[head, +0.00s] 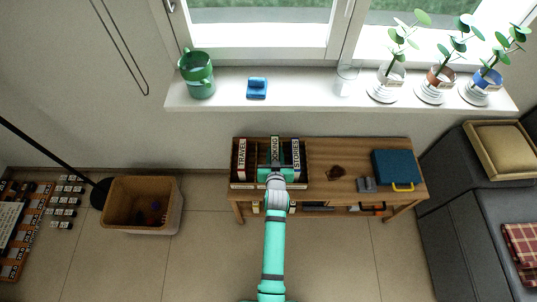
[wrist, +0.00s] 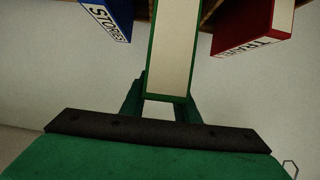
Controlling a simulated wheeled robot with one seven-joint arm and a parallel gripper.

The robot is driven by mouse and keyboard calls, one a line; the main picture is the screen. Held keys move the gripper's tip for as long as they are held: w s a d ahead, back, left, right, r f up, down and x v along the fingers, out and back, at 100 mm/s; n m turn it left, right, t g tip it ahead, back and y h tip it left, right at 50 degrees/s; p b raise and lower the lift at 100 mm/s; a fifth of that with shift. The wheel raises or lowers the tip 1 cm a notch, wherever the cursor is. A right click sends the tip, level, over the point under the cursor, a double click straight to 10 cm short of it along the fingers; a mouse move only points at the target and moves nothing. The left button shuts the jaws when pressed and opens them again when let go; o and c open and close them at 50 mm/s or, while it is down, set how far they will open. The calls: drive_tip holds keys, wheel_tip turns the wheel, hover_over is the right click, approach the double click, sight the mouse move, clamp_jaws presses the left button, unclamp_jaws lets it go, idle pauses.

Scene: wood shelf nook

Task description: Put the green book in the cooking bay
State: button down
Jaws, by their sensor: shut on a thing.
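The green book (wrist: 172,50), with cream pages and green edges, extends up from my gripper (wrist: 160,106) in the wrist view. My gripper is shut on its near end. In the head view my gripper (head: 277,181) is at the front of the wooden organizer (head: 240,186), in line with the COOKING label (head: 275,149). The COOKING bay lies between the TRAVEL label (head: 242,155) and the STORIES label (head: 296,153). In the wrist view the blue STORIES piece (wrist: 108,18) is left of the book and the red TRAVEL piece (wrist: 252,28) is right. How deep the book sits cannot be told.
The organizer stands on a wooden bench (head: 403,150) with a blue case (head: 395,165) and a grey object (head: 366,184) to the right. A basket (head: 122,220) stands on the floor at left. A grey sofa (head: 445,205) is at right. Floor in front is clear.

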drive_tip(key=w+a+f, duration=0.2)
drive_tip(key=w+f, duration=0.3)
drive_tip(key=f, duration=0.4)
drive_tip(key=shift+a, duration=0.15)
drive_tip(key=shift+f, duration=0.15)
drive_tip(key=c, duration=1.4)
unclamp_jaws()
drive_tip(key=shift+f, duration=0.1)
drive_tip(key=shift+o, duration=0.2)
drive_tip(key=s+f+v, duration=0.1)
drive_tip(key=f+v, duration=0.2)
drive_tip(key=v, duration=2.9)
drive_tip(key=s+r+t, duration=0.1)
drive_tip(key=s+r, duration=1.6)
drive_tip(key=shift+s+r+t, duration=0.15)
drive_tip(key=shift+r+t, duration=0.25)
